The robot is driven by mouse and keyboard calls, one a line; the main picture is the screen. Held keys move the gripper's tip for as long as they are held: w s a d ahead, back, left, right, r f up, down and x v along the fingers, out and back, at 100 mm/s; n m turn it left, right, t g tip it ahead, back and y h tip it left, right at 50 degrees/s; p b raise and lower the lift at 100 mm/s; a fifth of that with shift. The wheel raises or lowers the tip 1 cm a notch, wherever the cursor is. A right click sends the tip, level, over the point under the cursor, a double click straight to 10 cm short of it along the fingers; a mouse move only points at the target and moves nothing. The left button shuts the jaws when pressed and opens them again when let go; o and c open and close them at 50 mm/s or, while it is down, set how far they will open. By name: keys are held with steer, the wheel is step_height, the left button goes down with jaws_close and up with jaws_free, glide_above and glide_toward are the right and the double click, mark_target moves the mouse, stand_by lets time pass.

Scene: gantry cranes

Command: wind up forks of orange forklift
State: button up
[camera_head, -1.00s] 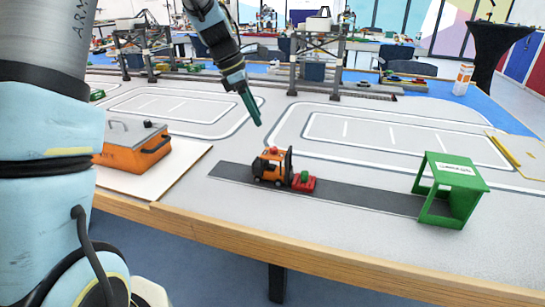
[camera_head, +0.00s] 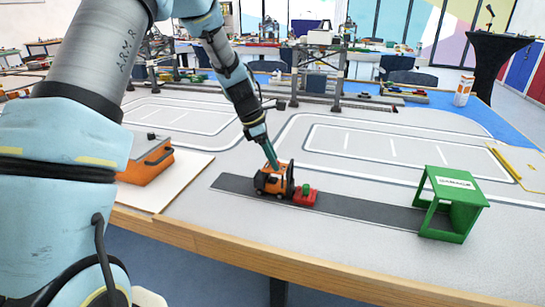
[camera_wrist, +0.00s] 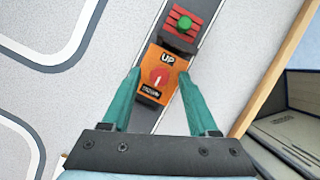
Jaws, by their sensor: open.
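The orange forklift (camera_head: 268,183) stands on a dark grey strip on the table, facing right. A red load with a green knob (camera_head: 305,196) sits at its front, at the forks; the forks themselves are hidden. In the wrist view the forklift's orange top (camera_wrist: 155,82) carries the word "UP" and a red round dial (camera_wrist: 161,78) with a white mark. My gripper (camera_wrist: 161,88) is open, its two green fingers apart on either side of the forklift's top. In the head view my gripper (camera_head: 272,163) is just above the forklift; I cannot tell whether it touches.
A green garage (camera_head: 452,180) stands at the right end of the dark strip (camera_head: 370,208). An orange box (camera_head: 145,163) sits on a white board at the left. The wooden table edge (camera_head: 240,256) runs along the front. The painted lanes behind are clear.

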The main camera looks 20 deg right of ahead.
jaws_close()
stand_by(0.3)
steer(key=shift+m, duration=0.3)
steer(key=m+p, duration=0.1)
steer(key=m, duration=0.1)
steer(key=m+g+p, duration=0.1)
steer(key=m, duration=0.1)
steer(key=shift+w+d+r+g+y+p, duration=0.1)
steer(key=shift+w+g+y+p, duration=0.05)
steer(key=shift+g+y+p, duration=0.2)
steer(key=m+y, duration=0.1)
steer(key=m, duration=0.2)
steer(key=m+g+y+p, duration=0.1)
steer(key=m, duration=0.1)
steer(key=shift+w+d+m, duration=0.1)
steer(key=shift+d+m, duration=0.1)
steer(key=shift+m, duration=0.2)
steer(key=m+y, duration=0.1)
steer(key=m, duration=0.1)
steer(key=m+y+p, duration=0.1)
steer(key=m, duration=0.2)
steer(key=shift+d, duration=0.2)
steer(key=m+y, duration=0.1)
steer(key=m, duration=0.2)
steer(key=m+y, duration=0.1)
steer(key=m, duration=0.1)
steer(key=shift+d+m+t, duration=0.1)
steer(key=shift+m+t, duration=0.25)
steer(key=shift+m, duration=0.05)
